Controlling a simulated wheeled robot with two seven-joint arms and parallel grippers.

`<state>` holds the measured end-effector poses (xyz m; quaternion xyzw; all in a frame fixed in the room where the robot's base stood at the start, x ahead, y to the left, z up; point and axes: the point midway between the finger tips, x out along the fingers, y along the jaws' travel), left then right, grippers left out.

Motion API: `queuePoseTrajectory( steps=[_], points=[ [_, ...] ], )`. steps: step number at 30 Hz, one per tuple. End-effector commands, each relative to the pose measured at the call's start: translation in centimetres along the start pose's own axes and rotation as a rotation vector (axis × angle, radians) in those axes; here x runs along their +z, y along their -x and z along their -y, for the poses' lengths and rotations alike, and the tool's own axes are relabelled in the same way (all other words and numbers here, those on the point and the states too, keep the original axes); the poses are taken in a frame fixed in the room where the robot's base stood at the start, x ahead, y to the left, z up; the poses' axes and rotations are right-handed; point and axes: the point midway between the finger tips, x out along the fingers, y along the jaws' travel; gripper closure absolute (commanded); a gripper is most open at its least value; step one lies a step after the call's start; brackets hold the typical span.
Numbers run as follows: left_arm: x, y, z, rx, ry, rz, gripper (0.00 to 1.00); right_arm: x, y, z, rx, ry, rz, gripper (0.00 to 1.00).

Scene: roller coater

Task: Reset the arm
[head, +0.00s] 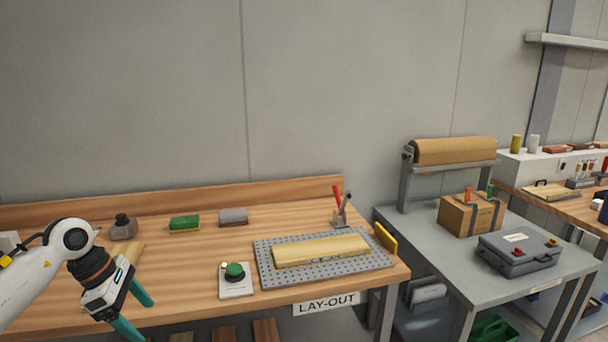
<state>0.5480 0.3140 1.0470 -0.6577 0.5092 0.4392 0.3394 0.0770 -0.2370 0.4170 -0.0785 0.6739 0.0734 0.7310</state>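My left gripper (137,309) comes in from the left, at the front left of the wooden bench. Its two green fingers stand apart, and I see nothing between them. My white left arm reaches in from the left edge and hides part of the bench there. My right arm and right gripper are not in the picture.
The wooden bench (190,275) holds a grey perforated plate (377,263) with a wooden board (320,250), a green button box (235,287), a green sponge (185,222) and a grey block (233,216). A grey table (425,245) with a cardboard box (466,216) stands at right.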

Motion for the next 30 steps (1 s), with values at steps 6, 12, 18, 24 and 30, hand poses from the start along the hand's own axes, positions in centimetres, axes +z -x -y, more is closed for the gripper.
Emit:
queuePoseTrajectory(
  steps=[6,12,18,24,30],
  points=[
    [-1.2,-2.0,0.0,0.034,0.052,-0.093,0.22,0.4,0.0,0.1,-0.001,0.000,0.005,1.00],
    [-3.2,-5.1,0.1,0.088,0.165,-0.254,0.22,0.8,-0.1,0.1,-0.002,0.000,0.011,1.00],
    [-5.9,-9.9,0.5,0.189,0.419,-0.526,0.22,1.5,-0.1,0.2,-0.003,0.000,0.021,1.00],
    [-6.6,-16.9,1.8,0.333,0.936,-0.880,0.22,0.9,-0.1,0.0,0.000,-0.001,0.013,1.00],
    [0.8,-28.5,1.9,0.436,1.804,-1.191,0.22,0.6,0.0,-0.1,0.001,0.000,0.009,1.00]
  ],
)
